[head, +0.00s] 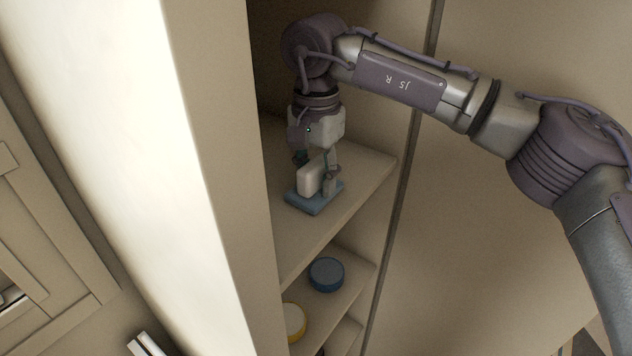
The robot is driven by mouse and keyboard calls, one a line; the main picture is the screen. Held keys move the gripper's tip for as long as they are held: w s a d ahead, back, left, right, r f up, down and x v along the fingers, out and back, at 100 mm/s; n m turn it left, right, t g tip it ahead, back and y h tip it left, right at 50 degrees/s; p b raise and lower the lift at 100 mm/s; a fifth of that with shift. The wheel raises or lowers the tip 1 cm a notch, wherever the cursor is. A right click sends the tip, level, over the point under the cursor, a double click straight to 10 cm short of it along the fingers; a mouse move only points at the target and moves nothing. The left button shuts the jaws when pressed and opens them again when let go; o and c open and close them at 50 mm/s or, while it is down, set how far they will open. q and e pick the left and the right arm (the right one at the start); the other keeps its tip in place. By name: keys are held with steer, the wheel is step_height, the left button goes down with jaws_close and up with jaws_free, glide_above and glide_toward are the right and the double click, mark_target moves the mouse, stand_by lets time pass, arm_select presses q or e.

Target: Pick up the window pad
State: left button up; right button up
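The window pad, with a flat blue base (303,203) and a pale upright block (309,180) on top, rests on the upper shelf inside the cabinet. My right gripper (317,172) points down over the pad, its fingers on either side of the pale block. One finger shows at the block's right side; the other is partly hidden behind the block. I cannot tell whether the fingers press on it. My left gripper is not in view.
The upper shelf (365,165) is bare around the pad. A blue round canister (326,274) and a yellow-sided round canister (293,320) stand on a lower shelf. The cabinet's side panel (222,150) rises close on the left.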

mark_target(316, 162)
steer(key=shift+s+f, duration=0.1)
steer(key=shift+f, duration=0.05)
jaws_close()
steer(key=shift+r+b, duration=0.3)
steer(key=r, duration=0.1)
steer(key=r+b, duration=0.1)
steer(key=r, duration=0.1)
steer(key=shift+w, duration=0.2)
steer(key=s+d+b, duration=0.6)
steer(key=s+d, duration=0.4)
steer(key=d, duration=0.4)
steer(key=shift+s+d, duration=0.3)
steer(key=shift+s, duration=0.1)
